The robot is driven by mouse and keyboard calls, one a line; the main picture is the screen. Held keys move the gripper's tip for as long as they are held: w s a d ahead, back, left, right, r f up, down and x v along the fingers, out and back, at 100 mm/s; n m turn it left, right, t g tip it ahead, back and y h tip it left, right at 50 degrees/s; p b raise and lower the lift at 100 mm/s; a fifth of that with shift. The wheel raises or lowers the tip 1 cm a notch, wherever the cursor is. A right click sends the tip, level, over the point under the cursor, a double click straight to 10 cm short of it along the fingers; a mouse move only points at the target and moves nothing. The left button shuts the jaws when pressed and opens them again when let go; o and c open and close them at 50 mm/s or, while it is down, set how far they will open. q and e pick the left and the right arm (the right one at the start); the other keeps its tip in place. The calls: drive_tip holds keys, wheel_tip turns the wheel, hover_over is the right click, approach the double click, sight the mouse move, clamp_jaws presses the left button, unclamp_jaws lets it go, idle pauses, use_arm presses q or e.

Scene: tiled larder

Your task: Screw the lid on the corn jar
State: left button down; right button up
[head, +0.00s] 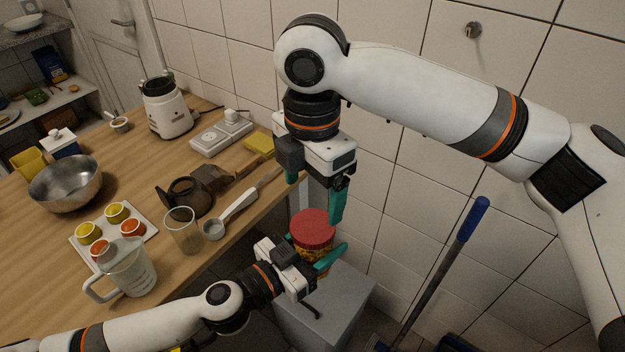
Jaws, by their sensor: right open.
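The corn jar (298,250) shows as a strip of yellow beneath its wide red lid (313,227). The lid sits on top of the jar; I cannot tell whether it is screwed tight. My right gripper (337,205) points down with teal fingers just above and to the right of the lid, open and empty. My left gripper (328,260) comes in from the lower left, with one teal finger across the jar's lower front. Its other finger is hidden, so its grip on the jar is unclear. The jar's lower part is hidden by this gripper.
A grey box (338,300) stands below the jar. The wooden table (30,240) at left holds a measuring jug (133,272), a clear glass (183,235), a white scoop (238,207), a tray of small pots and a steel bowl (65,183). A blue-handled pole (445,265) leans at right.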

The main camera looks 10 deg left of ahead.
sight(313, 225)
drive_tip(key=n, duration=0.1)
drive_tip(key=r+n, duration=0.1)
drive_tip(key=n, duration=0.1)
drive_tip(key=shift+f, duration=0.15)
drive_tip(key=shift+f, duration=3.95)
drive_tip(key=shift+c, duration=0.2)
drive_tip(key=c, duration=1)
drive_tip(key=shift+o, duration=0.2)
drive_tip(key=m, duration=0.5)
drive_tip(key=o, duration=1.1)
drive_tip(key=shift+o, duration=0.2)
wheel_tip(313, 225, up, 12)
